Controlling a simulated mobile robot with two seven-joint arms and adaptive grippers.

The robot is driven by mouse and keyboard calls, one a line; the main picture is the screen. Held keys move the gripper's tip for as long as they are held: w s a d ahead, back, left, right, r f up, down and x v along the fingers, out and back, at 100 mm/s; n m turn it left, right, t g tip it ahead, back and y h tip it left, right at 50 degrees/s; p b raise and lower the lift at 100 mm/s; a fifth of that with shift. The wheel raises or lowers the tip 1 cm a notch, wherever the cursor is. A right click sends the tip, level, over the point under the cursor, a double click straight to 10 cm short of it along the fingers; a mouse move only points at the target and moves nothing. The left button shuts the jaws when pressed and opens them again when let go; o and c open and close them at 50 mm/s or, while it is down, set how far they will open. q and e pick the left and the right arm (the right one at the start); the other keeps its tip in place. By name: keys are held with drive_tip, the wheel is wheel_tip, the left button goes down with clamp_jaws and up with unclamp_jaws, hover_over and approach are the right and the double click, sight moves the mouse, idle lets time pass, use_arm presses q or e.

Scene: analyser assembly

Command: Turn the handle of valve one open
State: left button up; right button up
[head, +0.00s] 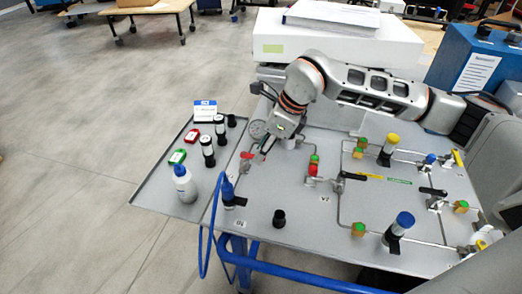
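My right arm reaches in from the right over the grey panel (290,228), and my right gripper (262,152) points down at the panel's back left. A small red part (247,155) shows beside its fingertips, close to a round gauge (257,129). The fingers are small and partly hidden, so contact and opening cannot be told. A valve with a black lever handle (353,176) sits mid-panel, with a red fitting (312,169) to its left. Another black lever (433,191) is at the right. I cannot read which valve is number one. My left gripper is out of view.
A side tray (155,195) at the left holds a white bottle (184,184), vials and small boxes. A blue-topped part (228,192) with a blue hose and a black knob (279,218) stand at the front left. Blue-capped (404,221) and yellow-capped (391,141) parts rise at the right.

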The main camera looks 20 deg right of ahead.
drive_tip(key=shift+w+a+f, duration=0.1)
drive_tip(key=shift+f, duration=0.25)
clamp_jaws()
